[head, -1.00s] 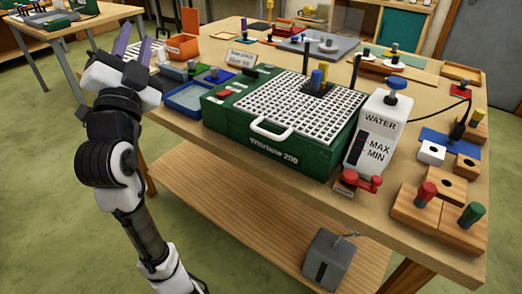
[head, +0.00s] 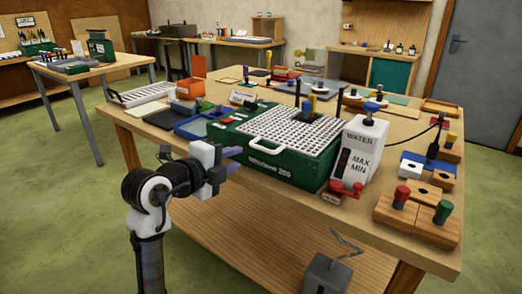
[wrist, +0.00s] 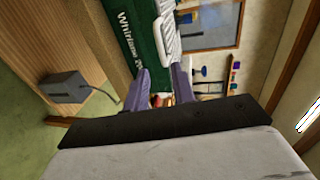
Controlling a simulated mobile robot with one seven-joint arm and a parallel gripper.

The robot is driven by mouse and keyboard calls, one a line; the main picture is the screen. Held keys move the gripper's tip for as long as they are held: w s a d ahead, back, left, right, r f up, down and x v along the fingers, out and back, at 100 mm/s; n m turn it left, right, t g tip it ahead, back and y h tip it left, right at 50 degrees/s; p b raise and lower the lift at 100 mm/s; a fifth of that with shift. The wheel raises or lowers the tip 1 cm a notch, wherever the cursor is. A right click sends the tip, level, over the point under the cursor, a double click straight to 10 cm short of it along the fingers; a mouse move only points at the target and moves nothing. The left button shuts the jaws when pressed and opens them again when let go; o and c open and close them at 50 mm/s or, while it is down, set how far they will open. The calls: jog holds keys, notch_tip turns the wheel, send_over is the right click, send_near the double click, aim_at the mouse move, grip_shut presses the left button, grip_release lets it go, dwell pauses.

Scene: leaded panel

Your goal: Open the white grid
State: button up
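The white grid (head: 312,128) lies flat on top of the green grinder box (head: 300,172), and its white loop handle (head: 270,149) sticks out at the box's front. In the wrist view the picture is turned sideways; the green box (wrist: 138,22) is at the top with the white handle (wrist: 166,38) beside it. My gripper (head: 240,160) is in front of the box's left part, fingers pointing toward it, apart from the handle. In the wrist view, my gripper's (wrist: 160,82) two purple fingers are spread with nothing held between them.
A white water bottle (head: 358,150) with a blue knob stands right of the box. Red clamp (head: 345,190) is at the table's front edge. Blue trays (head: 195,128) are left of the box. Wooden blocks with knobs (head: 415,212) fill the right corner. A grey box (head: 327,275) is below.

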aim_at(260, 149)
jog(key=p+x, duration=0.3)
jog(key=x, duration=0.8)
jog(key=shift+w+d+f, duration=0.1)
jog(key=shift+w+d, duration=0.2)
grip_shut()
